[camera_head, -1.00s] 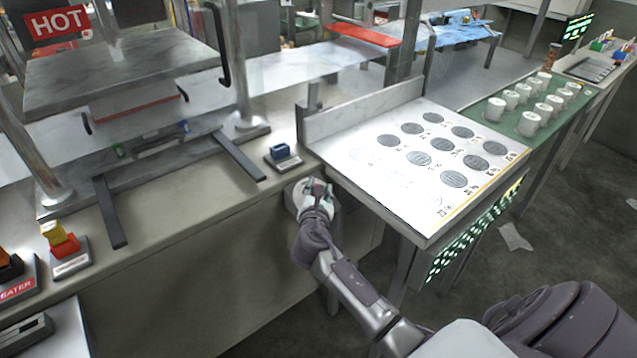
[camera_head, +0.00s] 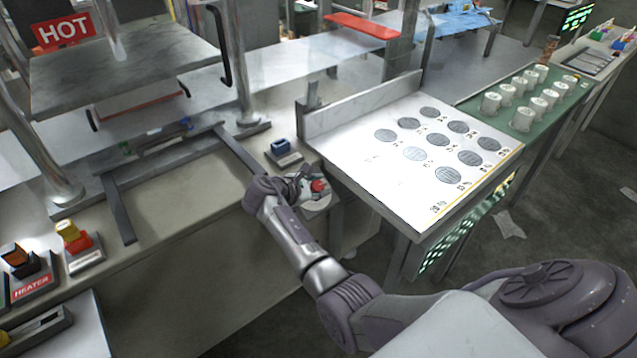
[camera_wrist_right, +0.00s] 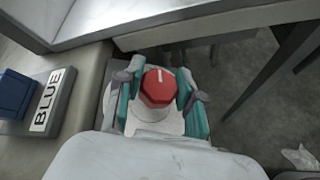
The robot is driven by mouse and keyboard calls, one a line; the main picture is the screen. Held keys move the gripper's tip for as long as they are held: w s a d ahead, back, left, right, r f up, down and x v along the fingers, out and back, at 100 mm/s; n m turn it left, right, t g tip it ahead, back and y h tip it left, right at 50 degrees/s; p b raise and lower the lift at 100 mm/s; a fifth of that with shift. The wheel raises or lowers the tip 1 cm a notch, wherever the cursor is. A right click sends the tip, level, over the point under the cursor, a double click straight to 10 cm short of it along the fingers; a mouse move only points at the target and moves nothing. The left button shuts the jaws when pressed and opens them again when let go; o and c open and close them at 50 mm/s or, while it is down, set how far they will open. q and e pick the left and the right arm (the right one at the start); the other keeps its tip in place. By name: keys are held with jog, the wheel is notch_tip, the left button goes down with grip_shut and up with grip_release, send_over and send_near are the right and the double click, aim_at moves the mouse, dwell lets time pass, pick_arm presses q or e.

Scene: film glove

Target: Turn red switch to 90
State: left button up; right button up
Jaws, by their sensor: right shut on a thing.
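The red switch (camera_head: 318,186) is a round red knob on a pale round base at the bench's front corner. In the right wrist view the red switch (camera_wrist_right: 158,88) has a white mark on top, pointing toward the top of the picture. The fingers hide the knob's sides. Any number markings around it cannot be read. My left gripper is not in view.
A blue switch (camera_head: 281,147) sits just behind on the bench; its BLUE label (camera_wrist_right: 45,101) shows in the wrist view. A white slanted panel (camera_head: 400,170) with grey discs stands close to the right. A yellow and red switch (camera_head: 76,239) is at the left.

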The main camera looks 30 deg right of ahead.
jog(key=shift+m+g, duration=0.5)
jog(key=o, duration=1.2)
jog(key=shift+a, duration=0.1)
jog(key=v, duration=1.1)
jog(key=shift+s+a+r, duration=0.1)
jog(key=shift+a+r, duration=0.15)
jog(key=shift+r, duration=0.1)
